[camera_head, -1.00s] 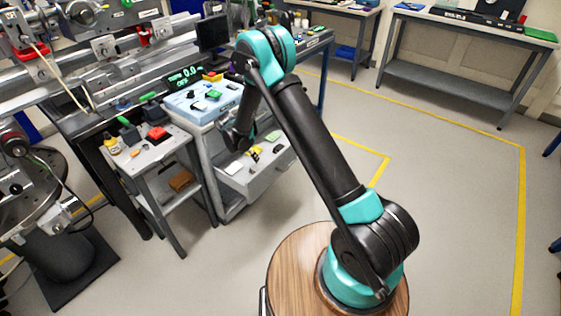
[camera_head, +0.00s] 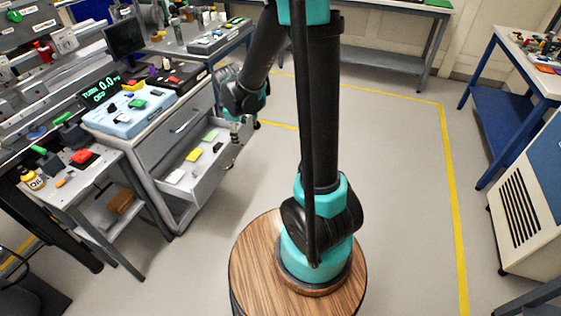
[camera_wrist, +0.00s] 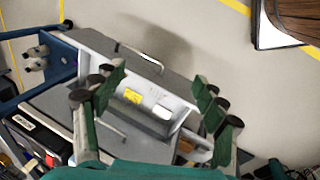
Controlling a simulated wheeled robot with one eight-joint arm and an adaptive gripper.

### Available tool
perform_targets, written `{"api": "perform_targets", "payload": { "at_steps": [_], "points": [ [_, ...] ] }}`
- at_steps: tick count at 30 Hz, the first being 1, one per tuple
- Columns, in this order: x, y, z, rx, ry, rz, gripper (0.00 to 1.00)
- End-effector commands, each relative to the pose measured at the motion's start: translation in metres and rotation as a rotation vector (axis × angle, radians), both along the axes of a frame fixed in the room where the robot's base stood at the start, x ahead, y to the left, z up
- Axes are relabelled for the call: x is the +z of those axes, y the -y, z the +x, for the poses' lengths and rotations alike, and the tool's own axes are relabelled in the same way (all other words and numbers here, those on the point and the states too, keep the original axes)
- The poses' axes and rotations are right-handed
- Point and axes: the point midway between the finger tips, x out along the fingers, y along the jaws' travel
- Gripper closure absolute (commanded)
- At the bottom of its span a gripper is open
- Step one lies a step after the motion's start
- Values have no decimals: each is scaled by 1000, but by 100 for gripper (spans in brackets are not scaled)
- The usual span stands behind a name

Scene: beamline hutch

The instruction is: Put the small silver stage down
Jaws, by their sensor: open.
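My gripper (camera_wrist: 160,82) is open in the wrist view, its green and black fingers spread over the open drawer (camera_wrist: 95,42), with nothing clearly held between them. In the head view my gripper (camera_head: 235,125) hangs at the right end of the drawer (camera_head: 205,182). I cannot identify the small silver stage for certain. A small pale piece (camera_wrist: 162,112) lies in the drawer in the wrist view. A small silvery shape shows just below the gripper in the head view, and I cannot tell whether it is a finger or a separate thing.
The drawer also holds a yellow piece (camera_head: 193,155), a white piece (camera_head: 175,176) and a green piece (camera_head: 211,135). A pale blue box (camera_head: 130,115) stands on the cabinet above. A side table (camera_head: 85,180) is at left. The floor (camera_head: 400,180) at right is clear.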

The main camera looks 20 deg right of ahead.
Motion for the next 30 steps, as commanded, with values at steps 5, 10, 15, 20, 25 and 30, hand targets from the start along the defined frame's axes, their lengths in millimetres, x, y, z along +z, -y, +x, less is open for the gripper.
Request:
{"api": "perform_targets", "payload": {
  "at_steps": [5, 10, 15, 20, 25, 30],
  "points": [
    [17, 39, -59, -291, 36, 119, 28],
    [21, 66, -115, -572, 68, 237, 28],
    [15, 82, -164, -823, 95, 345, 28],
    [7, 88, -192, -971, 110, 410, 28],
    [5, 90, -200, -1025, 114, 435, 28],
    [5, 90, -200, -1026, 115, 436, 28]
  ]
}}
